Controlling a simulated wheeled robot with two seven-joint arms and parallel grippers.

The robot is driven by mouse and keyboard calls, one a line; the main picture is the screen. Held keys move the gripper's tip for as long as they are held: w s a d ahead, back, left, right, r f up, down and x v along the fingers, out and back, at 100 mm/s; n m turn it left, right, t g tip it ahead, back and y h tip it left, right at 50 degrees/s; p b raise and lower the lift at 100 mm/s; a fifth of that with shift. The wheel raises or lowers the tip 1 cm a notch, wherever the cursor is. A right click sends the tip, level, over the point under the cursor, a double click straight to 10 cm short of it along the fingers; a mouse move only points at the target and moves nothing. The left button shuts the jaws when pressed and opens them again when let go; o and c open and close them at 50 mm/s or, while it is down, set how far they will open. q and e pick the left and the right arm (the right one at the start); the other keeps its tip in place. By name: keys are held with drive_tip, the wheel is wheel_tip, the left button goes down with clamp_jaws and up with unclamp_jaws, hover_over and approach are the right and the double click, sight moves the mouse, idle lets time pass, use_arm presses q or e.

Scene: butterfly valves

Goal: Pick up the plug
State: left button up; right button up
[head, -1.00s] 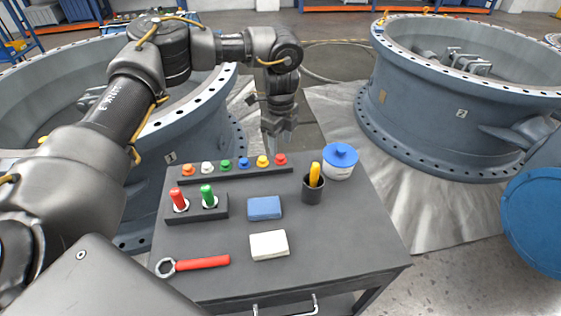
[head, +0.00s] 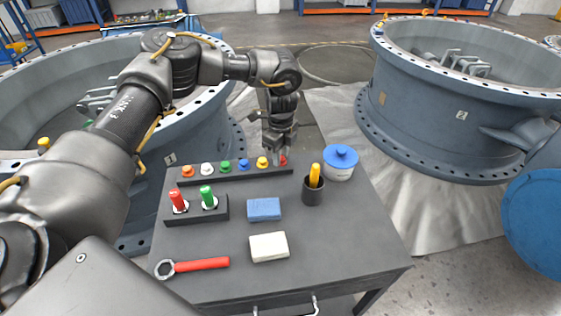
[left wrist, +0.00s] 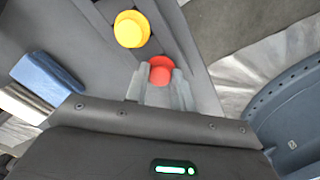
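The red plug (head: 283,160) sits at the right end of the long dark rack (head: 225,177), in a row of coloured plugs. My left gripper (head: 279,151) points down over that end of the rack. In the left wrist view the red plug (left wrist: 160,68) shows between the fingertips of my left gripper (left wrist: 160,78). The fingers look apart, one on each side of it; contact cannot be made out. The yellow plug (left wrist: 131,29) is the neighbour. My right gripper is not in view.
On the dark cart top (head: 335,240) are a blue block (head: 264,209), a white block (head: 269,247), a red-handled wrench (head: 200,263), a cup with a yellow tool (head: 314,190), a blue-lidded tub (head: 340,163) and a rack with red and green pegs (head: 197,211). Large valves stand behind.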

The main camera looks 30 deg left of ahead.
use_arm(q)
clamp_jaws()
